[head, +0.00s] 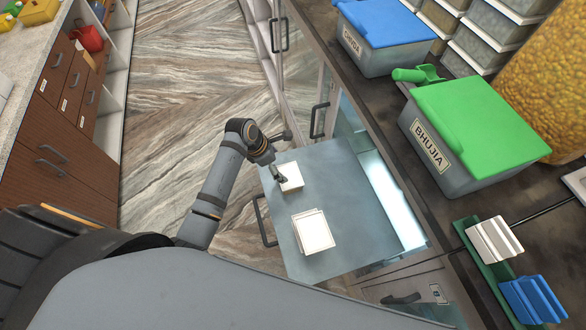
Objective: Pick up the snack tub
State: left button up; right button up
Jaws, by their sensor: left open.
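A clear tub with a green lid, labelled BHUJIA (487,125), stands on the dark counter at the right. A green scoop (418,74) lies by its lid's far left corner. A second clear tub with a blue lid (385,22) stands farther back; its label is hard to read. My left gripper (284,157) is open, low to the left of the counter, well apart from both tubs. One finger overlaps a small white box (291,176) in the picture; I cannot tell whether they touch. My right gripper is not in view.
An open grey drawer or shelf (350,185) below the counter bears the small white box and a stack of white squares (313,231). White and blue stacks (533,298) sit on a green tray at lower right. The patterned floor (180,70) is clear.

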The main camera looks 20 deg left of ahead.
aim_at(288, 177)
pick_arm(q)
jog(key=shift+s+d+f, duration=0.25)
jog(key=shift+s+f, duration=0.1)
jog(key=shift+s, duration=0.15)
jog(key=shift+s+d+f, duration=0.2)
jog(key=shift+s+f, duration=0.1)
jog(key=shift+s, duration=0.15)
jog(key=w+f, duration=0.2)
jog(key=f, duration=0.1)
jog(key=shift+w+d+f, duration=0.2)
jog(key=shift+d+f, duration=0.05)
jog(key=shift+d, duration=0.15)
jog(key=x, duration=0.2)
jog(key=p+x, duration=0.1)
jog(key=shift+s+d+f, duration=0.25)
jog(key=shift+f, duration=0.15)
jog(key=shift+w+f, duration=0.3)
jog(key=shift+f, duration=0.1)
jog(key=shift+s+r, duration=0.1)
jog(key=shift+s, duration=0.05)
jog(key=c, duration=0.9)
jog(key=shift+c, duration=0.2)
